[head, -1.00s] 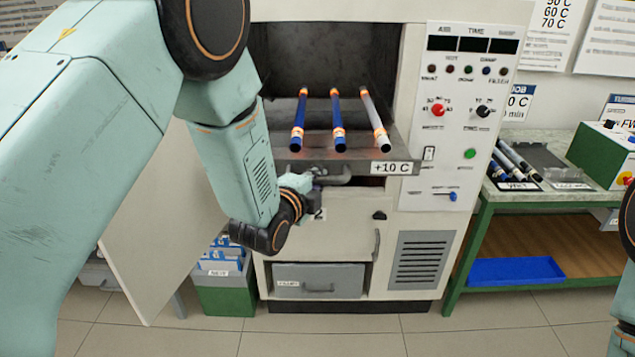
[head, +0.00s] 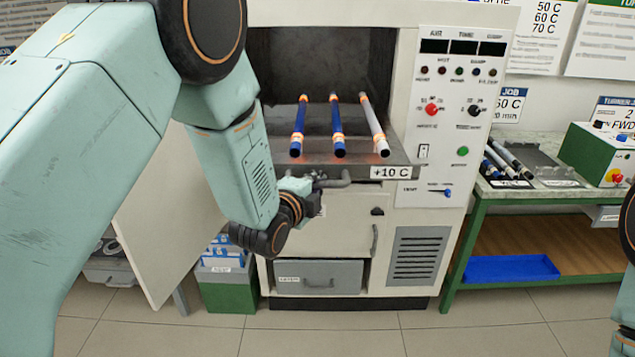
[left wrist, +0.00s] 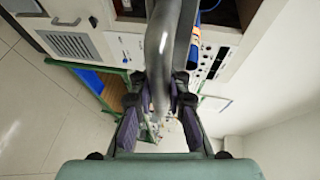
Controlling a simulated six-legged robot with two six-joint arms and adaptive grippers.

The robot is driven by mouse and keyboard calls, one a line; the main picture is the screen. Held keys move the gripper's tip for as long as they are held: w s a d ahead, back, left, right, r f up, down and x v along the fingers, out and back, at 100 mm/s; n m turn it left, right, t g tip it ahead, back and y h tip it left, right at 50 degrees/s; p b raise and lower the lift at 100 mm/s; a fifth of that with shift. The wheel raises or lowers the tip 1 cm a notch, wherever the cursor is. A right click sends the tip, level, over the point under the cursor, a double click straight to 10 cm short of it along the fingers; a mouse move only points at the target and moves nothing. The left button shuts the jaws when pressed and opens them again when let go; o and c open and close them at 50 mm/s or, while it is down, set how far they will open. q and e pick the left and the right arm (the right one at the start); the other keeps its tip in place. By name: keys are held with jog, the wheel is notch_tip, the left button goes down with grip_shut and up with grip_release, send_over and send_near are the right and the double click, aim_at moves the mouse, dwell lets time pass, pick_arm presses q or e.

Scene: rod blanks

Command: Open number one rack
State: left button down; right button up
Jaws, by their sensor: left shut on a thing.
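A dark rack (head: 350,173) is pulled out of the open oven chamber, with a "+10 C" label at its front right. Its rack number cannot be read. Three banded rods lie on it: two blue rods (head: 299,125) (head: 337,125) and one pale grey rod (head: 373,122). My left gripper (head: 308,190) is at the left part of the rack's front handle (head: 335,181), shut on it. In the left wrist view, the grey handle bar (left wrist: 160,60) runs between the two fingers (left wrist: 157,105). The left arm's wrist hides the rack's front left corner. My right gripper is out of view.
The oven's control panel (head: 460,110) stands to the right of the rack. A cream door (head: 172,220) hangs open at left. Below are a grey drawer (head: 335,278) and a green bin (head: 228,288). A green-framed bench (head: 545,192) stands at right. The floor in front is clear.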

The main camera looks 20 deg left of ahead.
pick_arm(q)
jog(key=shift+w+a+r, duration=0.1)
jog(key=shift+w+r, duration=0.25)
jog(key=shift+w, duration=0.1)
jog(key=c, duration=1.8)
grip_release()
jog(key=o, duration=0.5)
jog(key=shift+s, duration=0.4)
jog(key=v, duration=1.1)
jog(key=shift+s, duration=0.45)
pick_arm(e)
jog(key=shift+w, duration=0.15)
pick_arm(q)
jog(key=shift+w+f, duration=0.15)
jog(key=shift+f, duration=0.1)
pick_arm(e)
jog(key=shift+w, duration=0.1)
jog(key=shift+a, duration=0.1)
